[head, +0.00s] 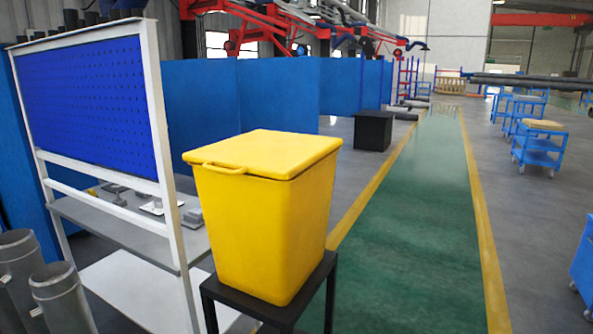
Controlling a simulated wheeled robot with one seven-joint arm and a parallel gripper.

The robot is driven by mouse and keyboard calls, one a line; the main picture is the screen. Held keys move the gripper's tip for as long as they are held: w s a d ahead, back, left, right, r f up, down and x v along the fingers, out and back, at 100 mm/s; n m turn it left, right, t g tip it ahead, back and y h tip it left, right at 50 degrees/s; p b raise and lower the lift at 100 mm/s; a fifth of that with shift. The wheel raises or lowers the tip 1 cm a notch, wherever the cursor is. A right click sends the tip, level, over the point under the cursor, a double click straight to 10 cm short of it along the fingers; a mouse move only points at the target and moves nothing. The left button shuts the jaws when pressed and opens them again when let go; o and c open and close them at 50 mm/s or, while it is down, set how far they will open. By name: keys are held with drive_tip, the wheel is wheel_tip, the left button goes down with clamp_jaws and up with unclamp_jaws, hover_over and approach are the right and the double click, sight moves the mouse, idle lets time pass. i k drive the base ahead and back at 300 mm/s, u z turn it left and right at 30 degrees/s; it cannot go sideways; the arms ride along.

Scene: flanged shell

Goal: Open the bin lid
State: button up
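A yellow bin (255,230) stands upright on a small black stand (287,310) in the middle foreground of the head view. Its flat yellow lid (270,152) lies on top, with a thin dark line between lid and bin along the front right edge. A yellow loop handle (218,168) sticks out at the front left edge, just below the lid. My gripper is not in this view.
A white-framed rack with a blue pegboard (85,100) and grey shelf (125,225) stands close left of the bin. Grey pipes (60,295) are at lower left. A green walkway (420,210) lies clear on the right. Blue carts (540,145) stand farther right.

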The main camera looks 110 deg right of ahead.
sight(279, 154)
drive_tip(key=z, duration=3.45)
